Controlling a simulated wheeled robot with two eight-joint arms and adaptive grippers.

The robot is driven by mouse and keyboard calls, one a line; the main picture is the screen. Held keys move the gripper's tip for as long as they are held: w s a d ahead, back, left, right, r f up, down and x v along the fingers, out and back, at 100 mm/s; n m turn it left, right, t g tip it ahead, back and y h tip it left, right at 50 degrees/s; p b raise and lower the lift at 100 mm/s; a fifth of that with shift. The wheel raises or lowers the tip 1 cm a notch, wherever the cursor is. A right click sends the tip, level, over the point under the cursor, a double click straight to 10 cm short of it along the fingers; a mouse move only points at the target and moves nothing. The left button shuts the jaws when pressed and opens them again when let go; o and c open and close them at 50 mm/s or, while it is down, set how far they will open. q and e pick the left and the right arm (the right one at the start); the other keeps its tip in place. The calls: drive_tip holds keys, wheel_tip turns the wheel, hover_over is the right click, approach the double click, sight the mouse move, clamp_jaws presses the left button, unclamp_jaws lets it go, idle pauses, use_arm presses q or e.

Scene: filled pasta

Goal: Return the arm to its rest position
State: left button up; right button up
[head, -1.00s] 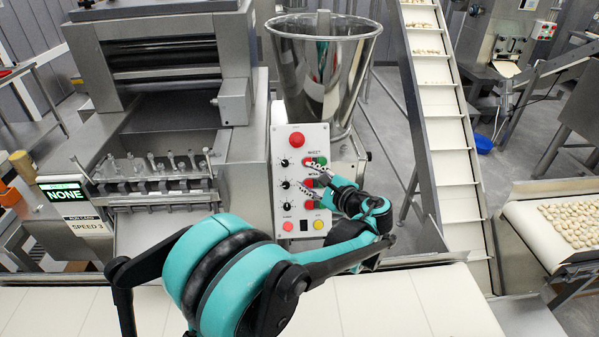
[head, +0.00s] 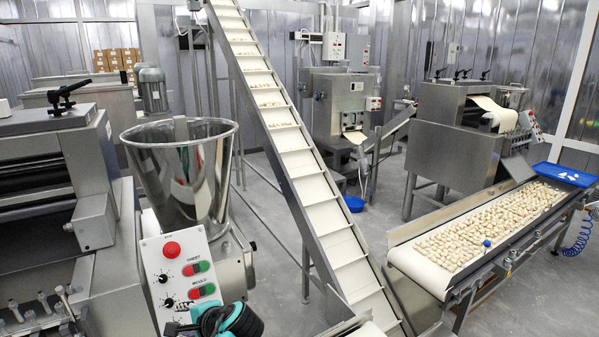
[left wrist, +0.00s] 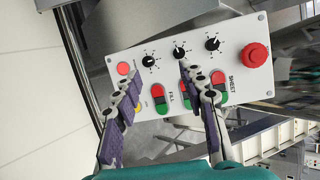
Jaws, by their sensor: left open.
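My left gripper (head: 180,328) shows only in part at the bottom edge of the head view, in front of the lower part of the white control panel (head: 178,250). Most of my left arm is out of that picture. In the left wrist view my left gripper (left wrist: 155,80) is open and empty, its two purple-padded fingers spread in front of the control panel (left wrist: 205,72). The panel carries a red stop button (left wrist: 255,58), black knobs and red-green button pairs. I cannot tell whether a fingertip touches the panel. My right gripper is not in view.
A steel hopper (head: 185,165) stands behind the panel. An inclined conveyor (head: 300,160) rises beyond it. At right, a belt (head: 440,285) carries many pasta pieces, with a blue tray (head: 566,175) at its far end. Grey floor (head: 275,275) lies between the machines.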

use_arm(q)
drive_tip(key=s+d+f+n+h, duration=0.3)
drive_tip(key=s+d+n+h, duration=0.1)
drive_tip(key=s, duration=0.4)
drive_tip(key=s+d+f+n+h, duration=0.3)
drive_tip(key=s+d+n+h, duration=0.2)
drive_tip(key=s, duration=0.3)
drive_tip(key=shift+d+f+n+t+b, duration=0.3)
drive_tip(key=shift+d+f+n+t, duration=0.1)
drive_tip(key=shift+d+n, duration=0.3)
drive_tip(key=shift+s, duration=0.1)
